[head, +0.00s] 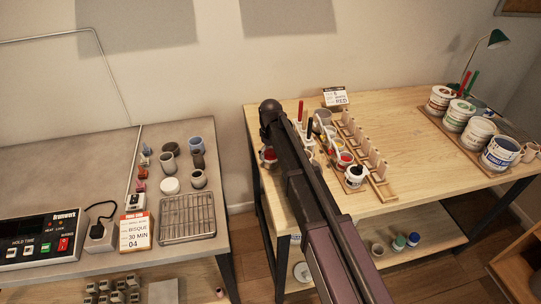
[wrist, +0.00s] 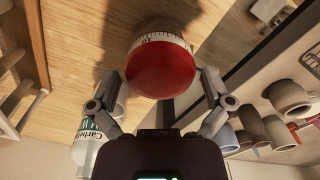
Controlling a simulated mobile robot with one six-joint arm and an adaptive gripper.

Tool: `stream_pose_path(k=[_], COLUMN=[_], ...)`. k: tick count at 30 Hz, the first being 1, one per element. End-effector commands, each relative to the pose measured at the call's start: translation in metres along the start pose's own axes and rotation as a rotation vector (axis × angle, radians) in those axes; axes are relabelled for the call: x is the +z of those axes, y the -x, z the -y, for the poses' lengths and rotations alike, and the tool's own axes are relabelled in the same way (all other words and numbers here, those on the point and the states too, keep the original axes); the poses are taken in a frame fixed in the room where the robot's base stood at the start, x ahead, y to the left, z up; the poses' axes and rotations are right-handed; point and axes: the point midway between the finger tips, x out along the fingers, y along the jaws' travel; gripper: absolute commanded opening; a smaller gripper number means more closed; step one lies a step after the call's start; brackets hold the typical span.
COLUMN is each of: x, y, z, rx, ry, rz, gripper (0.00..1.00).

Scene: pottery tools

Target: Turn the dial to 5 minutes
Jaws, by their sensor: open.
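The dial is a round timer with a red cap (wrist: 161,70) and a white band (wrist: 158,38) of tick marks around it. It sits on the wooden table, large in the middle of the wrist view. In the head view a small red and white thing (head: 268,155), likely the timer, shows at the left edge of the table beside my arm. My gripper (wrist: 160,88) is open, with one finger on each side of the red cap. I cannot tell whether the fingers touch it. The numbers on the band are too small to read surely.
A white labelled jar (wrist: 90,153) stands close by the left finger in the wrist view. Several grey cups (wrist: 265,130) line the right side. In the head view, paint pots and a wooden rack (head: 370,160) stand right of my arm, and large tubs (head: 480,137) stand farther right.

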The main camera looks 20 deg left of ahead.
Motion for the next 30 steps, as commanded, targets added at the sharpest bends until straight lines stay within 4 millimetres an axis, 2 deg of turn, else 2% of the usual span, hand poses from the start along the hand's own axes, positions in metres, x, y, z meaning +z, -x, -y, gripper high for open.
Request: stream_pose_path(k=[8,9,15,23,30], x=[0.0000,0.0000,0.0000,0.0000,0.0000], y=[-0.0002,-0.0002,-0.0002,-0.0003,-0.0003], z=[0.0000,0.0000,0.0000,0.0000,-0.0001], rx=[0.000,0.000,0.000,0.000,0.000], ry=[0.000,0.000,0.000,-0.026,-0.161], rz=[0.000,0.000,0.000,0.000,0.000], gripper=[1.00,0.97,0.39,0.39,0.39])
